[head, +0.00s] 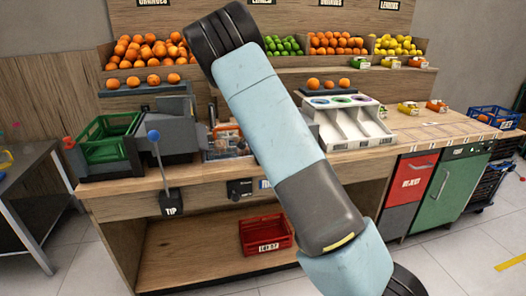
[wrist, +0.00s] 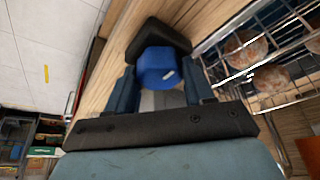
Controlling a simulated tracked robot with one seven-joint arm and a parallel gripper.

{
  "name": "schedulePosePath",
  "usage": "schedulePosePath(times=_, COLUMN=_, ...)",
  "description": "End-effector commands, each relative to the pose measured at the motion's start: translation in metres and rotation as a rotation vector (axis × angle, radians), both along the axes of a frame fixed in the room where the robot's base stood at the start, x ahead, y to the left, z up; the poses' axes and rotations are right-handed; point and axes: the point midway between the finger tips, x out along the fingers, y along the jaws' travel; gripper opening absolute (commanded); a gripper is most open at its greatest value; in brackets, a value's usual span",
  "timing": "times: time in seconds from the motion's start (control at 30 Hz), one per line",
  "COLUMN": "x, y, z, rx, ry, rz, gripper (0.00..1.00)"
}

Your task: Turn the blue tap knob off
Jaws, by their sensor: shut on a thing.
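The blue tap knob (wrist: 157,68) shows in the wrist view, just under a dark angular part (wrist: 158,32). My gripper (wrist: 161,88) has its two dark blue-grey fingers on either side of the knob and is shut on it. The lower part of the knob is hidden between the fingers. In the head view my pale blue arm crosses the middle of the picture, and I cannot make out the gripper or the tap knob there.
In the wrist view a wire rack (wrist: 262,62) with oranges stands close on the right. In the head view a lever with a blue ball (head: 153,135) stands by the green crate (head: 108,137). A red bin (head: 266,234) sits on the lower shelf.

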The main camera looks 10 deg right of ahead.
Motion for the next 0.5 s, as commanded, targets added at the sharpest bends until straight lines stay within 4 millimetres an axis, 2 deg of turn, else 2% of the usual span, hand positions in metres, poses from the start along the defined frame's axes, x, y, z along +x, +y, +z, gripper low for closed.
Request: schedulePosePath(times=0.5, x=0.0005, y=0.0013, z=-0.0003, rx=0.001, ry=0.000, rz=-0.049, gripper=0.22)
